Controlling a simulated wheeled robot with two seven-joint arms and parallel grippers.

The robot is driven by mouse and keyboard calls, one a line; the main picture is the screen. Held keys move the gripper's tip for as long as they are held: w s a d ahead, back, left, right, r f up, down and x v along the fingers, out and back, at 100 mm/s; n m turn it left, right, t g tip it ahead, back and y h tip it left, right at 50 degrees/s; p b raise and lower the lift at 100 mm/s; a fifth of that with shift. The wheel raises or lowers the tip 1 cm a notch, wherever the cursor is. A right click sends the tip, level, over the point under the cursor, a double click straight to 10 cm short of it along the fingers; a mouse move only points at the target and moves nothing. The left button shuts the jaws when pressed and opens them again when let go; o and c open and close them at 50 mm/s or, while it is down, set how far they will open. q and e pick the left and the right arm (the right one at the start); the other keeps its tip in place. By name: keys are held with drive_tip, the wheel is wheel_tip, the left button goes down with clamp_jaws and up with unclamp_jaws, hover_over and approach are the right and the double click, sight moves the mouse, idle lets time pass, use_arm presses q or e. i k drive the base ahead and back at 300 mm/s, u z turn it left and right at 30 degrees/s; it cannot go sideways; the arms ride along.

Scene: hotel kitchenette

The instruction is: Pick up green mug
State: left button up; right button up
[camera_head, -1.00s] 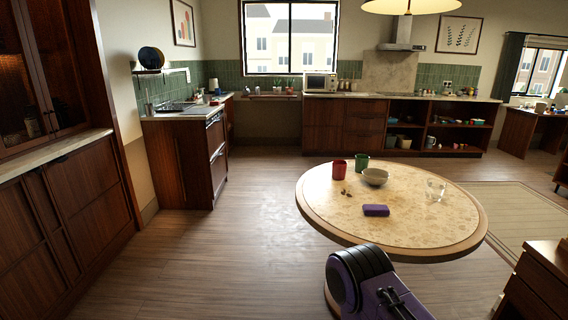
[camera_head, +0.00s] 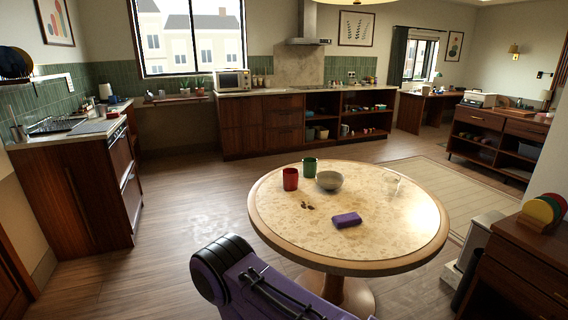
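The green mug (camera_head: 309,167) stands upright near the far left edge of the round table (camera_head: 264,226). A red mug (camera_head: 290,179) stands just left of it and nearer to me. One purple and black part of my own arm shows at the bottom, in front of the table and well short of the mugs. Neither of my grippers shows in the view.
A purple block (camera_head: 346,220), small brown bits (camera_head: 307,205) and a clear glass (camera_head: 391,184) are also on the table. A dark wood cabinet (camera_head: 510,268) stands close at the right. The wooden floor (camera_head: 180,225) left of the table is open.

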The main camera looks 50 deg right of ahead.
sight(310, 164)
drive_tip(key=i, duration=1.8)
drive_tip(key=z, duration=2.1)
